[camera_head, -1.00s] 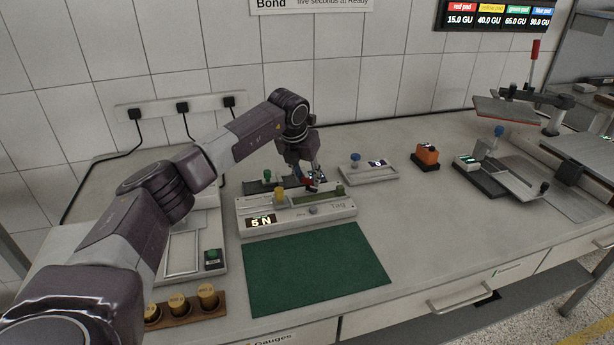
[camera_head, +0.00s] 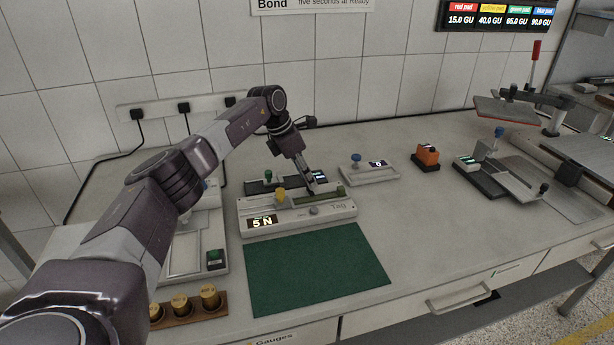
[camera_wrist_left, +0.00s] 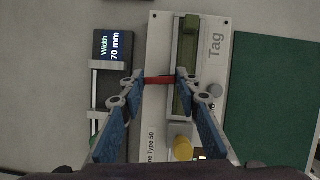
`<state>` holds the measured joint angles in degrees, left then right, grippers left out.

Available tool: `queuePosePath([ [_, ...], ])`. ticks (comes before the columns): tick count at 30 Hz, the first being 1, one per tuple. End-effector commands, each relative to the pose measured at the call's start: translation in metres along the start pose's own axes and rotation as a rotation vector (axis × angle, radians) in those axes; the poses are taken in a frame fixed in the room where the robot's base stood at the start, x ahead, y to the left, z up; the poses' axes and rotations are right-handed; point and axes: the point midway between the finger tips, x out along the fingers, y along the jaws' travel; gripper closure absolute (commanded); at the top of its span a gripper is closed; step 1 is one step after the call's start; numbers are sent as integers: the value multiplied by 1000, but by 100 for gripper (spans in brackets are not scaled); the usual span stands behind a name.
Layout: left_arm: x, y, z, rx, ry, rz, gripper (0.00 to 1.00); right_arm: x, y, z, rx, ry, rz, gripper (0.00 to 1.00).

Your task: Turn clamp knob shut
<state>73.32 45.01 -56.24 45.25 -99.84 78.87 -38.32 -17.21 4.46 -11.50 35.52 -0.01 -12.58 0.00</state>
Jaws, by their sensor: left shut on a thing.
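The tester marked Tag (camera_head: 338,207) is a pale block with a 5 N readout. A green strip (camera_wrist_left: 187,75) lies in its long dark slot. My left gripper (camera_head: 313,189) reaches down to the slot side of the tester. In the left wrist view, its blue-padded fingers (camera_wrist_left: 159,80) are shut on a small red bar (camera_wrist_left: 158,80), which looks like the clamp knob. The bar lies crosswise beside the slot. In the head view the fingers hide it. My right gripper is not in view.
A yellow knob (camera_head: 280,195) stands on the tester. A dark width gauge (camera_wrist_left: 113,55) sits behind it, close to my fingers. A green mat (camera_head: 315,268) lies in front. A small device with a blue knob (camera_head: 356,158) and an orange block (camera_head: 428,154) stand to the right.

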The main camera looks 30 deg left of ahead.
Motion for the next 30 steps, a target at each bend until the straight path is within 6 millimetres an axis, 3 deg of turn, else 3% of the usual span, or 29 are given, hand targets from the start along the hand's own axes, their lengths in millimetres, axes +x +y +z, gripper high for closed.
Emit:
queuePosePath([
  [9, -1, 2, 2, 112, -4, -43, 94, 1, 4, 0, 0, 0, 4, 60],
  [25, -2, 2, 2, 136, -3, -50, 94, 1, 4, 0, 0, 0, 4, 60],
  [26, -2, 2, 2, 136, -3, -50, 68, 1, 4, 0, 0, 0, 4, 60],
  [30, -1, 2, 1, 135, -2, -51, 52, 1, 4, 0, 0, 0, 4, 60],
])
